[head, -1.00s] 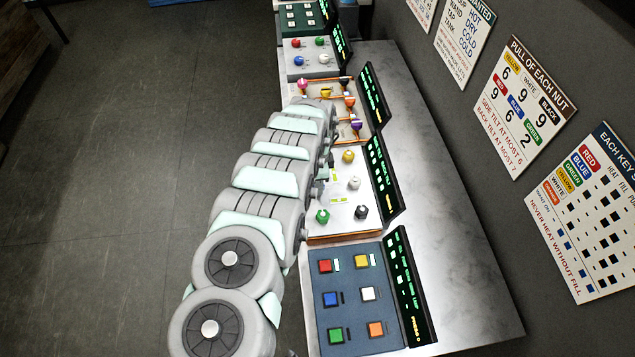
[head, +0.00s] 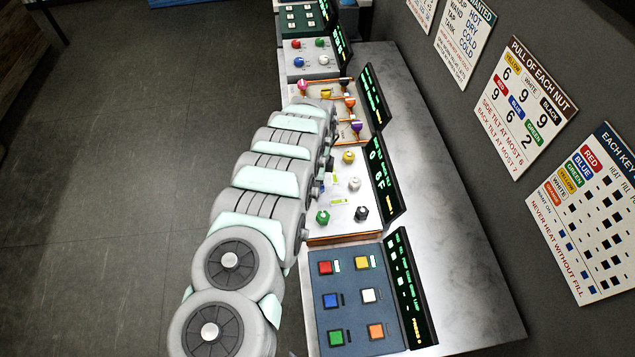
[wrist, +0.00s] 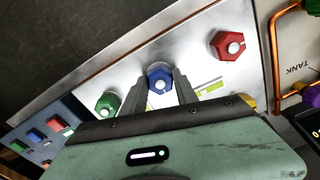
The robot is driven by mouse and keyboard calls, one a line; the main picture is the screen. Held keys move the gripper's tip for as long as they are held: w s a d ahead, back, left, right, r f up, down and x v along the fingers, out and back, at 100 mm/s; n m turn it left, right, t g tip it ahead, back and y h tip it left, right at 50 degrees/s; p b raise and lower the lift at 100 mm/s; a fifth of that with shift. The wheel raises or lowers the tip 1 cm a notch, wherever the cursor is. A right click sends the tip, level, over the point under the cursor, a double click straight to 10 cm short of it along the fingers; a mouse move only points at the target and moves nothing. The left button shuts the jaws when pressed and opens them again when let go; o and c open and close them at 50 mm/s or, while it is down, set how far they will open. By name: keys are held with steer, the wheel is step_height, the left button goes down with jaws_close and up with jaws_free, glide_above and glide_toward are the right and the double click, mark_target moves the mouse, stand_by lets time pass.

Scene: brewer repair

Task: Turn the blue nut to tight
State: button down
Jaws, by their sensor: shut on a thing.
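The blue nut (wrist: 160,79) is a hexagonal nut on the pale metal panel (wrist: 131,66), seen in the wrist view around a light-coloured stud. My gripper (wrist: 160,86) is shut on it, with one dark finger on each side. In the head view my arm hides the blue nut and the gripper. A red nut (wrist: 228,45) stands to the right of it in the wrist view, and a green nut (wrist: 107,104) to the left. The green nut also shows in the head view (head: 322,217). The lettering on the panel's screen (head: 384,178) is too small to read surely.
Yellow (head: 348,157), white (head: 354,184) and black (head: 361,213) nuts stand along the screen side of the panel. A key panel (head: 351,296) lies in front, and a copper-piped panel (wrist: 298,50) with coloured knobs adjoins the other end. A nut-pull sign (head: 524,107) hangs on the wall.

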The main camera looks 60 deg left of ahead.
steer(key=c, duration=0.9)
jaws_free()
steer(key=shift+c, duration=0.2)
steer(key=shift+r, duration=0.1)
step_height(320, 180, up, 11)
steer(key=b, duration=0.1)
